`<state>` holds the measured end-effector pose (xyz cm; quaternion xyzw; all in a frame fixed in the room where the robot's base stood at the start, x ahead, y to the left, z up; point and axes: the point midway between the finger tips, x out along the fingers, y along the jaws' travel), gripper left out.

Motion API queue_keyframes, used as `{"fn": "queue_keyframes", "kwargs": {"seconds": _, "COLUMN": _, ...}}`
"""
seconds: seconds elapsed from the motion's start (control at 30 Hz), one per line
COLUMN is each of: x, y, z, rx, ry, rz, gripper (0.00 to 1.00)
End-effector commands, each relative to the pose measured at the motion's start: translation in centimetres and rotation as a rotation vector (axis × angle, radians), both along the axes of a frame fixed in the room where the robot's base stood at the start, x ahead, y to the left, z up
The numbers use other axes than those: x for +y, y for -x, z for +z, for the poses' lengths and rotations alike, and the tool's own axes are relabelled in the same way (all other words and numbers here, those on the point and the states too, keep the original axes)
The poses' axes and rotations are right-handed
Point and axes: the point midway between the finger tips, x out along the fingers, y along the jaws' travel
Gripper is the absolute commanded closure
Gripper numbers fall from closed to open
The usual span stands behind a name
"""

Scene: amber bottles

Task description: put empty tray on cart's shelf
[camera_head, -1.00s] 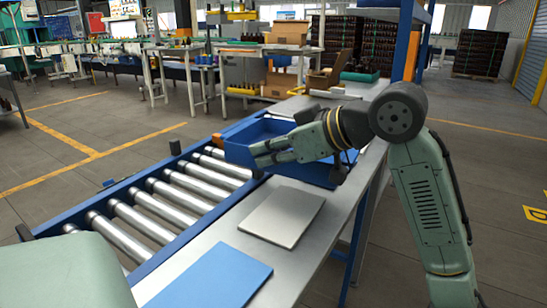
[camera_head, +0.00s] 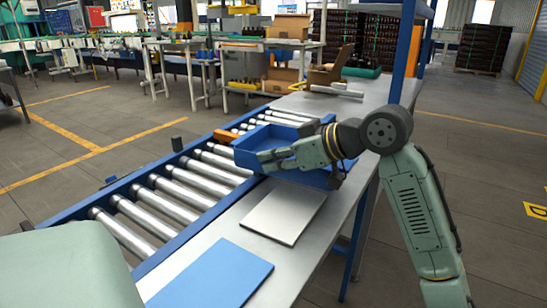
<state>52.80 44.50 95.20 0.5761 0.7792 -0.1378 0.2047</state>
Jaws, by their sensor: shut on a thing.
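An empty-looking blue tray (camera_head: 312,178) is above the right edge of the roller conveyor and the grey worktop. My gripper (camera_head: 268,160) reaches in from the right and is shut on the tray. The hand and wrist hide part of the tray's inside and its right side, and the exact grip point is hard to see. The tray looks roughly level. I cannot make out clearly whether its underside is clear of the surface. No cart or cart shelf can be clearly identified in this view.
The roller conveyor (camera_head: 180,187) runs along the left of the worktop (camera_head: 262,245). A light grey panel (camera_head: 283,215) and a blue panel (camera_head: 212,274) lie on the worktop. Cardboard boxes (camera_head: 285,75) stand behind. A blue post (camera_head: 405,52) rises at the back right. Floor at right is open.

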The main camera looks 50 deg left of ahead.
Motion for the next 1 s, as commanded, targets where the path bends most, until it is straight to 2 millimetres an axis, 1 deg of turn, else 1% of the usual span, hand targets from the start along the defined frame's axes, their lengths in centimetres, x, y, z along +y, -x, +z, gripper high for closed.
{"fn": "queue_keyframes", "kwargs": {"seconds": 0.23, "x": -0.01, "y": 0.04, "z": -0.77, "rx": -0.001, "ry": -0.001, "rz": 0.000, "gripper": 1.00}}
{"fn": "queue_keyframes", "kwargs": {"seconds": 0.37, "x": -0.01, "y": 0.04, "z": -0.81, "rx": -0.001, "ry": -0.001, "rz": 0.000, "gripper": 1.00}}
{"fn": "queue_keyframes", "kwargs": {"seconds": 0.4, "x": -0.01, "y": 0.04, "z": -0.86, "rx": -0.001, "ry": 0.000, "rz": 0.000, "gripper": 0.92}}
{"fn": "queue_keyframes", "kwargs": {"seconds": 0.7, "x": -0.01, "y": 0.03, "z": -0.86, "rx": 0.000, "ry": 0.000, "rz": 0.000, "gripper": 0.73}}
{"fn": "queue_keyframes", "kwargs": {"seconds": 1.0, "x": -0.01, "y": 0.01, "z": -0.67, "rx": -0.001, "ry": 0.000, "rz": 0.000, "gripper": 0.73}}
